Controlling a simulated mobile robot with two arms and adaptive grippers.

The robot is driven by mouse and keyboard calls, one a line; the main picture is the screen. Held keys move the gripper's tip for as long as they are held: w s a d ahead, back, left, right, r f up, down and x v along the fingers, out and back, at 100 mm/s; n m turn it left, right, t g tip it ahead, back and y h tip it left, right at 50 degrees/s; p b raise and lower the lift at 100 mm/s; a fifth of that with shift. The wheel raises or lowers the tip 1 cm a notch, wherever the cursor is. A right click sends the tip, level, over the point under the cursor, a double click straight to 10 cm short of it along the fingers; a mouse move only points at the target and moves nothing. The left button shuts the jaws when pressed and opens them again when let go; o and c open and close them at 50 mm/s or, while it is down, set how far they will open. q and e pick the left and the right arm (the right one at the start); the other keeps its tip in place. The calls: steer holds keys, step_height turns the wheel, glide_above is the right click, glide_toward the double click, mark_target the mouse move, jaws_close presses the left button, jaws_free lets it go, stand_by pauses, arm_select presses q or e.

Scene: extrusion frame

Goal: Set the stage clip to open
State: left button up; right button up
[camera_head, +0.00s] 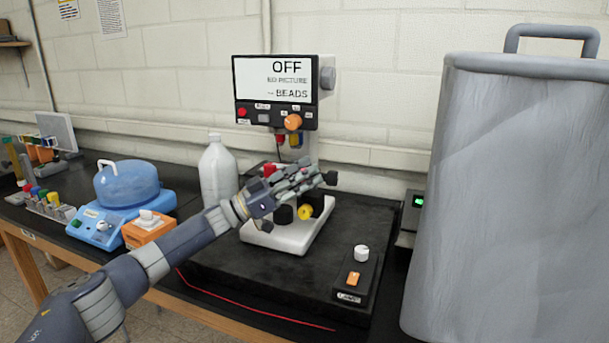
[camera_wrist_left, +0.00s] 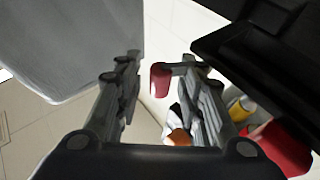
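My left gripper (camera_head: 306,177) reaches from the left over the white base of a microscope-like device (camera_head: 268,238), in front of its dark middle. In the left wrist view my left gripper (camera_wrist_left: 160,92) has its two fingers spread apart. A small red-tipped lever (camera_wrist_left: 158,80), which looks like the stage clip, shows between the fingers, close to the right finger. I cannot tell whether it touches that finger. The clip's setting is unclear, and in the head view the gripper hides most of the stage. My right gripper is not in view.
A screen (camera_head: 272,80) reading OFF stands above the device. A black slab (camera_head: 225,265) carries a lamp switch box (camera_head: 355,275). A large grey cover (camera_head: 510,200) stands at right. A white bottle (camera_head: 218,172), blue machine (camera_head: 105,222) and orange block (camera_head: 150,230) stand at left.

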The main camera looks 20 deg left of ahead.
arm_select(q)
steer(key=v, duration=1.2)
steer(key=shift+f, duration=0.1)
